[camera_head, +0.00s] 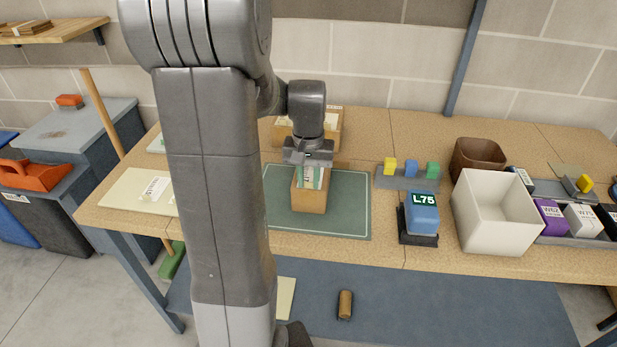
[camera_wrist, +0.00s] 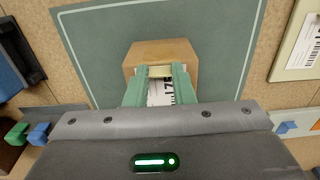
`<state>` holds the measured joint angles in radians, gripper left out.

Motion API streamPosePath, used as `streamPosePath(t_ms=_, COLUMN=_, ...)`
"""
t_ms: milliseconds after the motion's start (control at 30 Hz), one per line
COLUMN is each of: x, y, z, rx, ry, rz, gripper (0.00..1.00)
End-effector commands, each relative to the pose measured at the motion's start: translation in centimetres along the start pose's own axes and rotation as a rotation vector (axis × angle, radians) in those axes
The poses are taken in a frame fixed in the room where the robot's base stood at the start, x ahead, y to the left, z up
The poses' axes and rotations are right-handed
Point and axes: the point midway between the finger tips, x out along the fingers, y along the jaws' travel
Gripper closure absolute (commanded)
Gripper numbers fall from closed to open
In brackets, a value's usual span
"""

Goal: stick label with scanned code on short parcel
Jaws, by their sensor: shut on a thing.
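The parcel is a small brown box (camera_head: 309,202) standing on the green mat (camera_head: 348,215); its top shows below my fingers in the wrist view (camera_wrist: 160,51). My gripper (camera_head: 311,178) is directly over the parcel, with its green fingers (camera_wrist: 160,72) shut on a white label (camera_wrist: 160,92) with black print, partly reading "L7". The fingers hide part of the label and of the parcel's top. Whether the label touches the parcel I cannot tell. A blue device (camera_head: 422,218) right of the mat displays "L75".
An open cardboard box (camera_head: 334,130) stands behind my gripper. Right are a holder with coloured blocks (camera_head: 405,178), a white bin (camera_head: 492,218), a brown bin (camera_head: 477,158) and a tray of labelled boxes (camera_head: 580,240). A cream board (camera_head: 125,190) lies left.

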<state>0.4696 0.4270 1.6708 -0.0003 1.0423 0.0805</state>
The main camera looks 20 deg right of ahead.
Motion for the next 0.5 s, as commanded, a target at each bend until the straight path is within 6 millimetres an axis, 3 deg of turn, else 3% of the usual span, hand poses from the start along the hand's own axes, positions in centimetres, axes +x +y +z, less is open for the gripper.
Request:
streamPosePath(t_ms=333, x=0.17, y=0.00, z=0.08, rx=0.000, ry=-0.003, rz=0.000, gripper=0.89)
streamPosePath(t_ms=400, x=0.18, y=0.00, z=0.09, rx=0.000, ry=-0.004, rz=0.000, gripper=0.68)
streamPosePath(t_ms=500, x=0.17, y=0.00, z=0.07, rx=0.000, ry=-0.003, rz=0.000, gripper=0.52)
